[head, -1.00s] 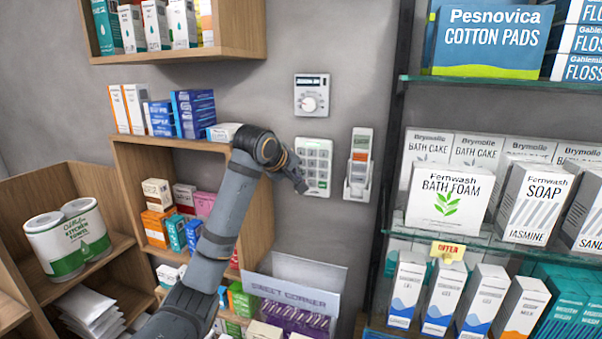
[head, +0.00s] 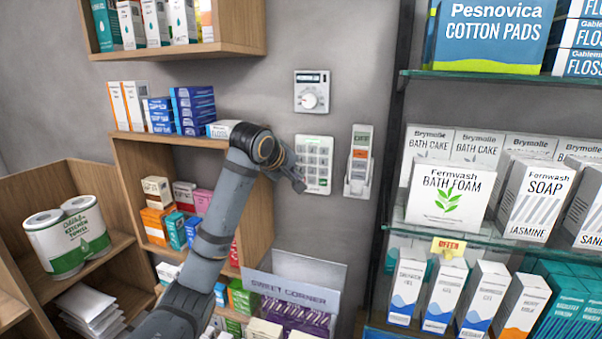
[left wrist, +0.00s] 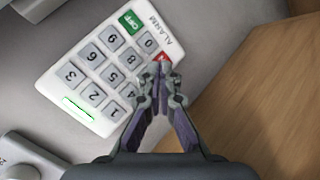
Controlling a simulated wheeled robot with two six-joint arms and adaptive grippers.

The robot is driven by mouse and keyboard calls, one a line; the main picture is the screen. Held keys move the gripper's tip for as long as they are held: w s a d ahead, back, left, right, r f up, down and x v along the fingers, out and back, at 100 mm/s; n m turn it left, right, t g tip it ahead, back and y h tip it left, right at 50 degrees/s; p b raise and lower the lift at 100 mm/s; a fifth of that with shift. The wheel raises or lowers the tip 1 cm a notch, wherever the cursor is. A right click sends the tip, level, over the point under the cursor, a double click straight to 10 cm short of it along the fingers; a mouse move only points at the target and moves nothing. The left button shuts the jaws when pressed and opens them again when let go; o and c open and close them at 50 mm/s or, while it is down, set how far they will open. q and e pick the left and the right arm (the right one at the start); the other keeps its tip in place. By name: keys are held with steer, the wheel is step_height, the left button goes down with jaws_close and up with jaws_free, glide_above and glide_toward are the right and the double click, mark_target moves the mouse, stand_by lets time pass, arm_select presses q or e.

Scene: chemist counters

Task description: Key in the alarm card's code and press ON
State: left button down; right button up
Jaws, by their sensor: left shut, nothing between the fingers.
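The white alarm keypad (head: 318,150) is on the grey wall, and it fills the upper left of the left wrist view (left wrist: 62,72). It has grey number keys, a lit green display strip (left wrist: 80,109), a green OFF key (left wrist: 131,22) and the word ALARM at one end. A red key (left wrist: 166,56) is partly hidden behind the fingertips. My left gripper (head: 301,186) is shut and empty, its tips (left wrist: 157,78) over the keypad's edge by the red key. I cannot tell whether they touch it. No readable code card shows. My right gripper is out of view.
A white dial unit (head: 311,92) is above the keypad, and a white wall device (head: 358,162) with an orange part is to its right. A wooden shelf (head: 190,142) is at left, glass shelves (head: 470,236) at right, a SWEET CORNER display (head: 298,287) below.

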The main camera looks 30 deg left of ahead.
arm_select(q)
steer(key=shift+s, duration=0.1)
steer(key=s+b, duration=0.1)
steer(key=s, duration=0.1)
steer(key=s+d+b, duration=0.1)
steer(key=s+b, duration=0.1)
steer(key=shift+s+d, duration=0.1)
steer(key=shift+s, duration=0.25)
stand_by(1.8)
